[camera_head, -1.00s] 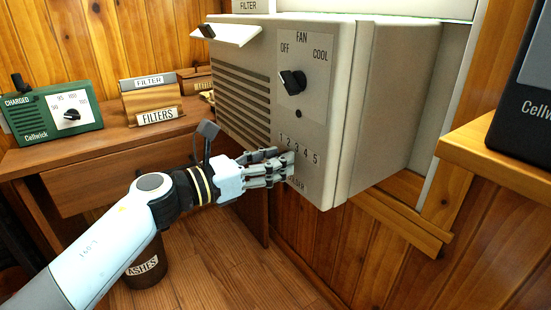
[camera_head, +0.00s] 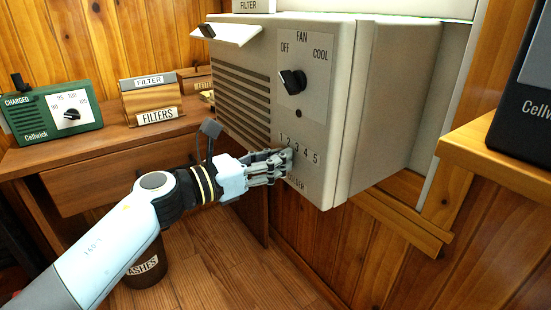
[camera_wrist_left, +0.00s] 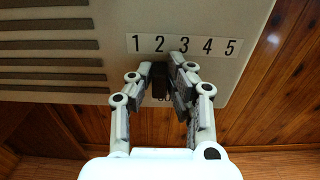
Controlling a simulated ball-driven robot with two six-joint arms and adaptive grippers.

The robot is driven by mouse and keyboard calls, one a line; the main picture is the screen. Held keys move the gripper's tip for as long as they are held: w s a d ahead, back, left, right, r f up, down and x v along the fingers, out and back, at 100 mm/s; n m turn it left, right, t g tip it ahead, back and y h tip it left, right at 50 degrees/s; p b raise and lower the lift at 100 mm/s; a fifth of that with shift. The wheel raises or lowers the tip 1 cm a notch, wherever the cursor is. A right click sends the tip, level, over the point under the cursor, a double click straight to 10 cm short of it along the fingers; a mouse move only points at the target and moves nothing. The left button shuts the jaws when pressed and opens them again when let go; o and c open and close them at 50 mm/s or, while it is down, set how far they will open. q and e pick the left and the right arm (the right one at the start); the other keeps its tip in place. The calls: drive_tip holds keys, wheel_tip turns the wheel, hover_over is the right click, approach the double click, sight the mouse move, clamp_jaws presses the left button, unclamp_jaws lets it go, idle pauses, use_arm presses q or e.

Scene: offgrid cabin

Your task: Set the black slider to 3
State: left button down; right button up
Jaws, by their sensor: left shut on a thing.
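The black slider (camera_wrist_left: 159,84) shows as a dark piece between my left fingers in the left wrist view, below the number strip (camera_wrist_left: 183,46) and roughly under the 2. Its exact setting is hard to tell, as the fingers cover its sides and track. My left gripper (camera_head: 286,160) is shut on it at the lower front of the beige cooler (camera_head: 392,100). In the head view the fingers hide the slider and lie just under the numbers 1 to 3. The left gripper also shows in the wrist view (camera_wrist_left: 163,72). My right gripper is not in view.
A black fan knob (camera_head: 292,82) sits above the numbers, with a small dark button (camera_head: 298,114) below it. A desk (camera_head: 95,150) at left holds a green Cellwick box (camera_head: 50,115) and a filter holder (camera_head: 150,97). An ashes bin (camera_head: 148,265) stands below.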

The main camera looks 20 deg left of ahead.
use_arm(q)
drive_tip(key=shift+s+d+p, duration=0.4)
drive_tip(key=shift+s+d, duration=0.4)
drive_tip(key=shift+d, duration=0.2)
drive_tip(key=c, duration=1.3)
unclamp_jaws()
drive_tip(key=shift+s+a, duration=0.15)
drive_tip(key=v, duration=1.1)
drive_tip(key=shift+s+a, duration=0.2)
drive_tip(key=shift+s, duration=0.05)
